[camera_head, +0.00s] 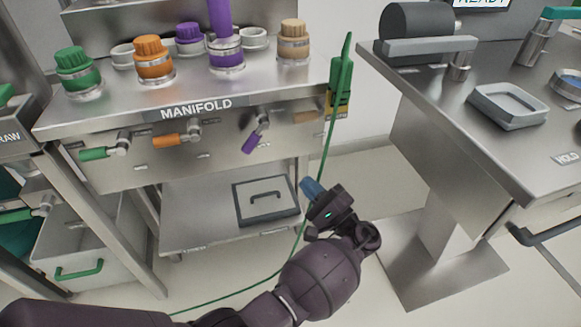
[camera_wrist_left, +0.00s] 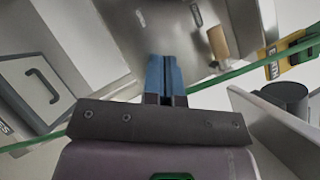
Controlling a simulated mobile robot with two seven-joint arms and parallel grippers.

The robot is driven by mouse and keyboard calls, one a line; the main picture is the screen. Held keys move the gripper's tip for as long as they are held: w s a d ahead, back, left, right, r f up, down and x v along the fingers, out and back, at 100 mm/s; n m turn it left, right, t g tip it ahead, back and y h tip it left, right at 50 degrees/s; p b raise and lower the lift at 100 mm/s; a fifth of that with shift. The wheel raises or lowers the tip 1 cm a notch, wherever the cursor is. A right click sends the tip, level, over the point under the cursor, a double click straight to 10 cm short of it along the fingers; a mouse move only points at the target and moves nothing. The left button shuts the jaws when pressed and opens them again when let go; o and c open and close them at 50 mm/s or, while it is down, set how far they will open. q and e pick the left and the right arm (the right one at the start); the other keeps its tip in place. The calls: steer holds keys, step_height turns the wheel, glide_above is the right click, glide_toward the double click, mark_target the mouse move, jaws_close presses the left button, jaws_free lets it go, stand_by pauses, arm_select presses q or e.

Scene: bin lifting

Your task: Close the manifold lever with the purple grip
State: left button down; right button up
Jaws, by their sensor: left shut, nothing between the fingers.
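The manifold lever with the purple grip (camera_head: 249,143) hangs on the front panel of the manifold bench, below and right of the MANIFOLD label. It slants down to the left from its metal valve body. My left gripper (camera_head: 311,188) is in front of the bench, below and to the right of that lever and apart from it. Its blue fingers (camera_wrist_left: 165,76) are together with nothing between them. I cannot make out the purple grip in the left wrist view. My right gripper is not in view.
Neighbouring levers have green (camera_head: 93,154), orange (camera_head: 166,140) and tan (camera_head: 306,117) grips; the tan one shows in the left wrist view (camera_wrist_left: 218,42). A thin green cable (camera_head: 322,160) hangs close by my left gripper. A second bench (camera_head: 480,150) stands right.

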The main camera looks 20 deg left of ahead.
mark_target(256, 136)
arm_select(q)
steer(key=w+a+r, duration=0.3)
steer(key=a+r, duration=0.2)
steer(key=a, duration=0.6)
steer(key=shift+r+p, duration=0.3)
steer(key=shift+p, duration=0.05)
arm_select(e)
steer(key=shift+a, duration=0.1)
arm_select(q)
steer(key=shift+s+a+m+t, duration=0.2)
steer(key=shift+m+t, duration=0.1)
steer(key=shift+m, duration=0.4)
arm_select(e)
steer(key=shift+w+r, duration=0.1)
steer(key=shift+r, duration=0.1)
